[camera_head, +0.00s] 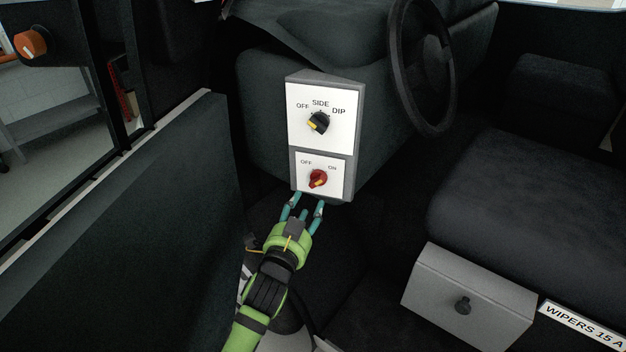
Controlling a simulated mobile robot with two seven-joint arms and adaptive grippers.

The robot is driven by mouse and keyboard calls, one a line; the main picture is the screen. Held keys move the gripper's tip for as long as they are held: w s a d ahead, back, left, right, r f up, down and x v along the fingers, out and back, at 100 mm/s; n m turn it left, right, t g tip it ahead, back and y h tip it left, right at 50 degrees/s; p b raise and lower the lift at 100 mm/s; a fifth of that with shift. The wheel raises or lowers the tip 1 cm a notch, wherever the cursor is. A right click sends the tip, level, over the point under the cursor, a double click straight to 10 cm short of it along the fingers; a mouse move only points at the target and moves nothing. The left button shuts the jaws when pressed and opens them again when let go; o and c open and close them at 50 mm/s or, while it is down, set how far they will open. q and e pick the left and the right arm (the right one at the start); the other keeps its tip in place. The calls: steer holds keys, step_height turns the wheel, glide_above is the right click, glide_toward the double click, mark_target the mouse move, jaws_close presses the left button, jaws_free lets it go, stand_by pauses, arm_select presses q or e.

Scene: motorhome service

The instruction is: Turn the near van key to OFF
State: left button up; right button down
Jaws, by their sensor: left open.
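The switch panel (320,87) is a grey box with two white plates below and left of the steering wheel. The lower plate bears a red key knob (318,179) with a yellow mark, between the labels OFF at left and ON at right. Its exact setting is too small to tell. The upper plate has a black knob (318,123) with a yellow mark and the labels OFF, SIDE and DIP. My left gripper (305,205) has its teal fingers apart, just below the red knob, with nothing between them. My right gripper is not in view.
The steering wheel (424,70) is at upper right of the panel. A dark door panel (130,240) stands at left. A grey drawer box (440,290) with a black knob is below the seat (540,200). An orange knob (30,43) is at upper left.

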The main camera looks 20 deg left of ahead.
mark_target(317, 180)
arm_select(q)
steer(key=w+p, duration=0.1)
steer(key=w, duration=0.5)
steer(key=shift+w+r, duration=0.15)
steer(key=shift+w, duration=0.2)
steer(key=shift+d, duration=0.1)
jaws_close()
